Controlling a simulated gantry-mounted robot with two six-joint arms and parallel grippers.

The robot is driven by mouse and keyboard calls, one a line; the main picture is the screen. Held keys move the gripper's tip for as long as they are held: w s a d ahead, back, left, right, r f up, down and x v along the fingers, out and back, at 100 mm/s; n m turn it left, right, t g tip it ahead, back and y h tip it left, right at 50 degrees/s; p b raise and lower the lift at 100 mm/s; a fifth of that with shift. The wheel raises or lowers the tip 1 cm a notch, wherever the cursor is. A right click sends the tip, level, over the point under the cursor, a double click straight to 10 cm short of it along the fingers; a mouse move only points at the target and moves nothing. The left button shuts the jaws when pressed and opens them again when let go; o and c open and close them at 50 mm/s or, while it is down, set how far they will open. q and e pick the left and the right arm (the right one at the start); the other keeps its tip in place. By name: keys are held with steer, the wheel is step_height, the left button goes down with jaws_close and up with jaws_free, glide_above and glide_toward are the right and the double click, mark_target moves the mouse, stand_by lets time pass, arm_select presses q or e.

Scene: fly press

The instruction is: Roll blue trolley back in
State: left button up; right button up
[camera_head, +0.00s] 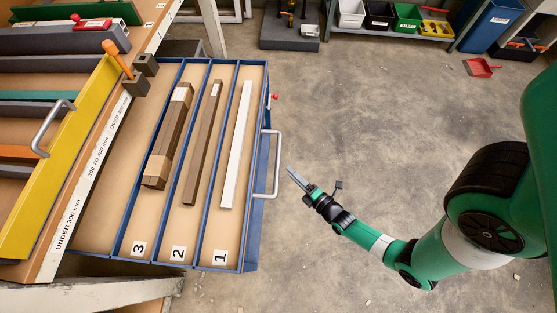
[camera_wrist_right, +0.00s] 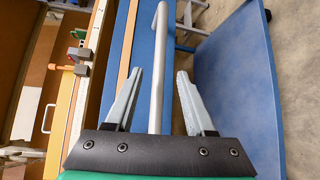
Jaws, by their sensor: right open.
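The blue trolley (camera_head: 253,215) stands out to the right of the bench. Its three lanes, marked 1, 2 and 3, hold a white bar (camera_head: 235,145), a brown bar (camera_head: 202,143) and a brown bundle (camera_head: 168,137). A grey bar handle (camera_head: 276,165) runs along its right side. My right gripper (camera_head: 292,173) is open and empty, just right of the handle in the head view. In the right wrist view, the handle (camera_wrist_right: 157,75) shows between the two spread fingers (camera_wrist_right: 159,72); I cannot tell whether they touch it. My left gripper is not in view.
A yellow drawer front (camera_head: 62,165) with its own handle and a label strip lie left of the trolley. An orange-handled lever (camera_head: 117,58) stands there. Bins on a shelf (camera_head: 400,32) and a red dustpan (camera_head: 481,68) are at the back. The floor right of the trolley is mostly clear.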

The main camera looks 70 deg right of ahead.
mark_target(278, 159)
steer(key=b+x, duration=0.2)
steer(key=x, duration=0.5)
steer(key=shift+w+f, duration=0.15)
steer(key=shift+w, duration=0.1)
steer(key=shift+w+d+b, duration=0.3)
steer(key=shift+w+d, duration=0.1)
steer(key=shift+w, duration=0.15)
steer(key=shift+c, duration=0.2)
jaws_close()
stand_by(0.3)
